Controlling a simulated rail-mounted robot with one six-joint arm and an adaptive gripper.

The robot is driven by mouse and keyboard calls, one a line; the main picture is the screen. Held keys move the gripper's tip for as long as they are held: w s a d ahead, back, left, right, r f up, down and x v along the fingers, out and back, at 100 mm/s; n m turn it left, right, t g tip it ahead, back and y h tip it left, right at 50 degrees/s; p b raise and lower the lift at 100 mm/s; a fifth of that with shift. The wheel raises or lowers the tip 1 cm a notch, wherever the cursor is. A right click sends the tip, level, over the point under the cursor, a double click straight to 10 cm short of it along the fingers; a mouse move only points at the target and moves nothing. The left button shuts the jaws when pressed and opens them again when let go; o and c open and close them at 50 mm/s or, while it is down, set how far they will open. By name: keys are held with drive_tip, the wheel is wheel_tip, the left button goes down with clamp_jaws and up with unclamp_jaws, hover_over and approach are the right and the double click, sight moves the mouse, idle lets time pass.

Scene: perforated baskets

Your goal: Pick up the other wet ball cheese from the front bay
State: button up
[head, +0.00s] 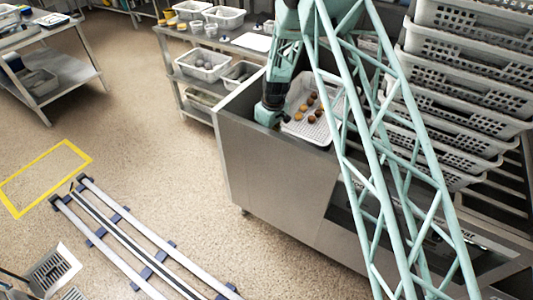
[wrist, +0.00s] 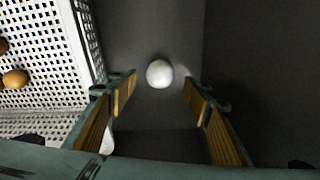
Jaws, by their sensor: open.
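A white ball cheese (wrist: 159,73) rests on the dark floor of the bay in the wrist view. My gripper (wrist: 158,82) is open above it, with one finger to each side of the ball in the picture; no contact shows. A second whitish thing (wrist: 107,142) is partly hidden behind the left finger, and I cannot tell what it is. In the head view my gripper (head: 267,116) points down into the steel counter, left of a white basket; its fingertips and the ball are hidden there.
The white perforated basket (wrist: 75,122) stands close to the left finger and holds several brown and orange balls. It also shows in the head view (head: 297,127). Stacked baskets (head: 465,50) rise on the right. The steel counter's wall (head: 270,175) borders the bay.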

drive_tip(key=shift+f, duration=0.1)
idle(0.3)
drive_tip(key=shift+w+a+f+b, duration=0.1)
drive_tip(key=shift+f+b, duration=0.3)
drive_tip(key=shift+f, duration=0.9)
drive_tip(key=shift+w+a+f+b, duration=0.1)
drive_tip(key=shift+f+b, duration=0.25)
drive_tip(key=shift+f, duration=0.95)
drive_tip(key=c, duration=0.9)
